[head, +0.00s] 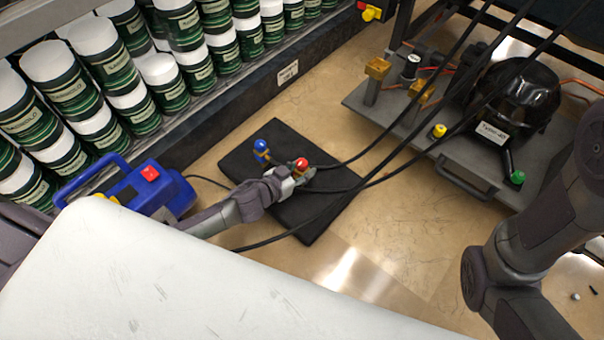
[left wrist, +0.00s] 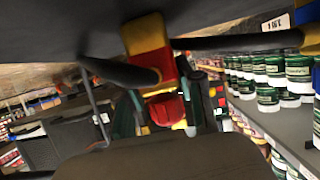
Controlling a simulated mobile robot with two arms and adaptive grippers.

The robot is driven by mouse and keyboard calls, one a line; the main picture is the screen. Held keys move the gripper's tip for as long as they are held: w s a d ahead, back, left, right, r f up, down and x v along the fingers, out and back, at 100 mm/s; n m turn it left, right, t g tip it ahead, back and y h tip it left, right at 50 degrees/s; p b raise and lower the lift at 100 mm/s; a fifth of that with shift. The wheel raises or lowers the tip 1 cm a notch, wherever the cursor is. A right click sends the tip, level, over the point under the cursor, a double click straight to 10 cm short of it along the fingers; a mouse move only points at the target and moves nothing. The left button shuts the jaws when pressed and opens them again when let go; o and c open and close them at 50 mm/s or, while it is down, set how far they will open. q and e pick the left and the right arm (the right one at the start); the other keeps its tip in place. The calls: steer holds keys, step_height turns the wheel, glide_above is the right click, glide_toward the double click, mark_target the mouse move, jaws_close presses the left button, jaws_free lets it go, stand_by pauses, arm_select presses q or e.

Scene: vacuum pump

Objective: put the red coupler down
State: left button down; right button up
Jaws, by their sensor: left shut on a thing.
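The red coupler (head: 301,163), with a red cap, is at the tip of my left gripper (head: 298,175) over the black mat (head: 290,138). The gripper is shut on it. In the left wrist view the red coupler (left wrist: 165,109) shows between the fingers (left wrist: 168,105), with a red and yellow body above it in the picture, close to the dark surface. Whether it touches the mat I cannot tell. A blue coupler (head: 261,150) stands on the mat to the left. My right arm shows at the right; its gripper is out of view.
Black hoses run from the mat toward the pump (head: 516,97) on its grey plate (head: 400,140). A blue case (head: 150,187) stands at the left, beside shelves of green-and-white cans (head: 105,65). Tan floor (head: 410,230) is open right of the mat.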

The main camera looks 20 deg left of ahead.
arm_select(q)
steer(key=shift+f, duration=0.1)
steer(key=c, duration=0.7)
jaws_free()
